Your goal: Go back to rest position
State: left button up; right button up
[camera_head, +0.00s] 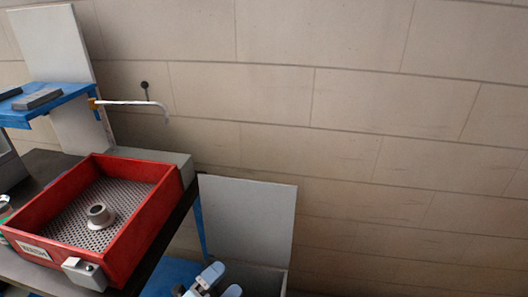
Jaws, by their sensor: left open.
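My left gripper (221,279) shows at the bottom edge, right of the red tray and in front of the grey panel. Only its pale fingertips and a dark part beside them are in view. The fingers stand apart with nothing seen between them. The rest of my left arm is out of frame. My right gripper is not in view.
A red tray (147,228) with a perforated floor stands on a dark bench at left, holding a grey flanged part (100,216). A bent spout (135,103) and blue shelf (72,93) are behind it. A grey panel (248,215) stands right; beyond is bare wall.

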pick_arm(q)
jog(key=s+a+f+n+g+y, duration=0.2)
jog(key=s+a+f+n+y, duration=0.4)
jog(key=n, duration=0.5)
jog(key=s+a+f+n+g+y, duration=0.3)
jog(key=s+a+f+n+y, duration=0.15)
jog(key=s+f+n, duration=0.55)
notch_tip(320, 180, up, 13)
jog(key=w+p, duration=0.1)
jog(key=p, duration=1.3)
jog(key=shift+w+a+r+t, duration=0.15)
jog(key=shift+w+a+t, duration=0.05)
jog(key=shift+w+t, duration=0.1)
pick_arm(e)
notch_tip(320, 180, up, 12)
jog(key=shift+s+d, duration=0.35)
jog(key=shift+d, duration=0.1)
pick_arm(q)
jog(key=shift+r, duration=0.1)
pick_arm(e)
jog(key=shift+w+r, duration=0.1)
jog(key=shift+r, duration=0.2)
